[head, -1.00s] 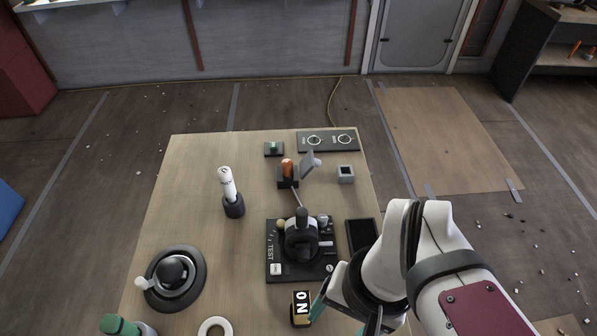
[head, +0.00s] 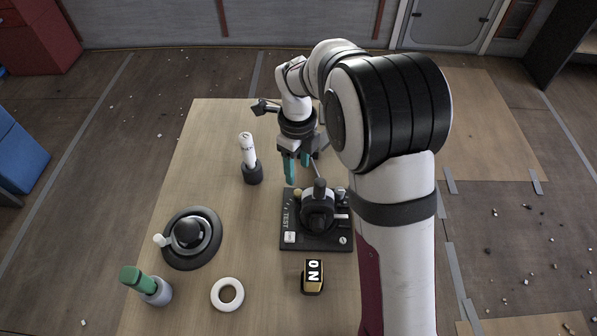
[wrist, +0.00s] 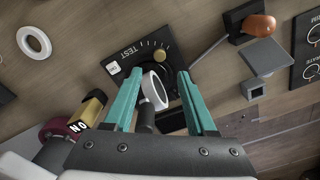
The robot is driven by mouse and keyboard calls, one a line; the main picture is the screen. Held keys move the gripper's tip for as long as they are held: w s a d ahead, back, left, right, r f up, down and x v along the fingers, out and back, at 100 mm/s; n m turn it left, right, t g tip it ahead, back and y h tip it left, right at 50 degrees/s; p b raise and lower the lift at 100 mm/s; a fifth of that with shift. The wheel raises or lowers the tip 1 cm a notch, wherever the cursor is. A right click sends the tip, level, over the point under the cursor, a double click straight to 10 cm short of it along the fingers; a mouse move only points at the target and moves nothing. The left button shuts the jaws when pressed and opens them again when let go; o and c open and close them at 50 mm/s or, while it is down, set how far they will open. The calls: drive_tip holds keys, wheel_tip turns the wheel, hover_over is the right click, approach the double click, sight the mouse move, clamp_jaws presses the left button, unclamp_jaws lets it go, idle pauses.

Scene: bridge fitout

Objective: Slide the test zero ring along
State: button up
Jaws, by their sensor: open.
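The black panel (head: 318,244) marked TEST lies on the table, with a dark round unit (head: 317,214) standing on it. A pale ring-shaped band shows on this unit in the wrist view (wrist: 153,92), beside a brass knob (wrist: 160,55). I cannot tell for sure which part is the zero ring. My gripper (head: 297,170) is beyond the panel's far edge in the head view, its teal fingers pointing down. In the wrist view my gripper (wrist: 158,76) is open and empty, the unit showing between its fingers; contact is not visible.
A loose white ring (head: 227,293) and a black-and-gold ON block (head: 313,277) lie nearer. A white cylinder in a dark holder (head: 249,153) stands left of my gripper. An orange-capped switch (wrist: 258,25) and grey flap (wrist: 263,56) are close by.

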sight(298, 192)
wheel_tip(298, 192, down, 11)
drive_tip(key=shift+r, duration=0.15)
clamp_jaws()
idle(1.4)
